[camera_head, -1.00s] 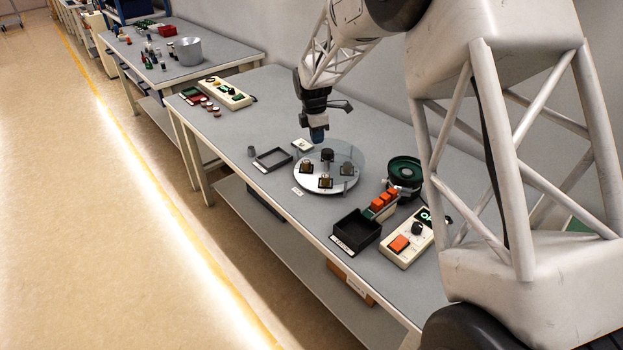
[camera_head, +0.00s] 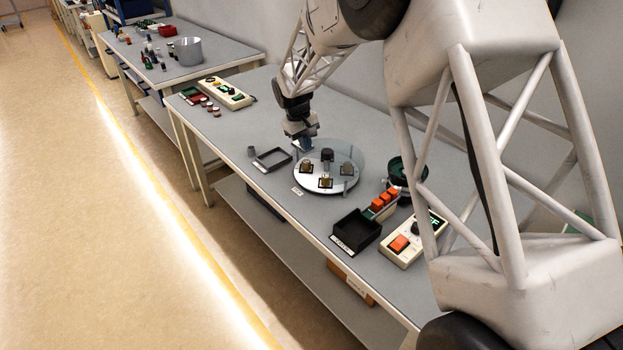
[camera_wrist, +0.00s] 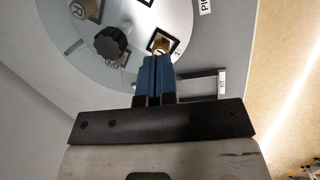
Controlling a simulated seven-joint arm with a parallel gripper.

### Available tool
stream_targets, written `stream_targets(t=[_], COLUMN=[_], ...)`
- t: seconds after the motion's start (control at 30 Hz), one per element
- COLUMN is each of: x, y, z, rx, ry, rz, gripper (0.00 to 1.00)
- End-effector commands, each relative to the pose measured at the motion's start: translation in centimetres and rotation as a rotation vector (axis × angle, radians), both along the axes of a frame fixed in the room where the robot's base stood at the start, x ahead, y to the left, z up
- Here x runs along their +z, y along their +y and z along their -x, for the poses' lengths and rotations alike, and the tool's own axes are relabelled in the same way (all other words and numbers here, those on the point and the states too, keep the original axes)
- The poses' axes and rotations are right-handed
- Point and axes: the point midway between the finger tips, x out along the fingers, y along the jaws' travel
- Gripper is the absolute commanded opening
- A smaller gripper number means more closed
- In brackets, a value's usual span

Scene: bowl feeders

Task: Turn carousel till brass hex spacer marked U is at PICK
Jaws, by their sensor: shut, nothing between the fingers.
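The carousel (camera_head: 338,189) is a round pale disc on the bench, with a dark lobed knob (camera_head: 327,154) at its middle. Brass spacers sit in dark square nests on it, one at the front (camera_head: 325,182) and one at the left (camera_head: 305,167). The PICK label (camera_head: 297,191) lies by the disc's front left edge; part of it shows in the wrist view (camera_wrist: 205,7). My gripper (camera_wrist: 156,57) is shut and empty, its blue fingertips right by a brass spacer (camera_wrist: 160,45); I cannot tell whether they touch. Its mark is unclear. I cannot make out a U.
Bare bench lies along the front.

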Motion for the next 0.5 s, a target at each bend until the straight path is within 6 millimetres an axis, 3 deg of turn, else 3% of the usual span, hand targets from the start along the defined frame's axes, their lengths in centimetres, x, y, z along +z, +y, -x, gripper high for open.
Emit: stream_targets(t=[0.5], x=[-0.6], y=[1.8], z=[1.1], rx=[-0.651], ry=[-0.151], rz=[0.079], gripper=[0.0])
